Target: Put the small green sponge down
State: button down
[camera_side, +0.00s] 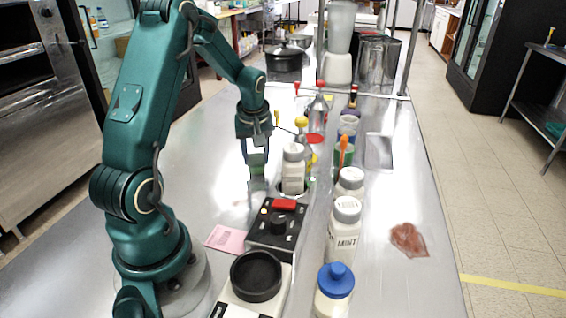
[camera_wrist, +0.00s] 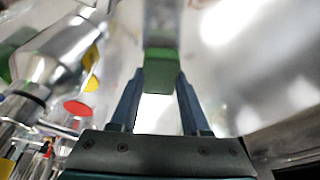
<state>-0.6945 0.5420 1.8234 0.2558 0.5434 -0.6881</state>
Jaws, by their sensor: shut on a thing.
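The small green sponge (camera_wrist: 161,72) is between the two fingertips of my gripper (camera_wrist: 160,88) in the wrist view. My gripper is shut on it, and the fingers press its two sides. In the side view my gripper (camera_side: 255,152) points down over the steel counter (camera_side: 205,150), left of the row of bottles.
A black control box (camera_side: 277,228) and a pink note (camera_side: 226,239) lie nearer the camera. Metal bottles with coloured tips (camera_side: 317,115) stand behind. The counter left of my gripper is bare.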

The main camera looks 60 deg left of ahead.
jog(key=shift+f, duration=0.5)
jog(key=shift+c, duration=1.9)
grip_release()
jog(key=shift+f, duration=0.15)
jog(key=v, duration=1.2)
jog(key=s+d+r+m+t+h, duration=0.1)
jog(key=s+d+m, duration=0.3)
jog(key=d, duration=0.6)
jog(key=s+d+r+m+t+h, duration=0.2)
jog(key=s+d+m, duration=0.3)
jog(key=d+m, duration=0.4)
jog(key=shift+s+d+m+t, duration=0.3)
jog(key=shift+d+t, duration=0.4)
jog(key=shift+d, duration=0.55)
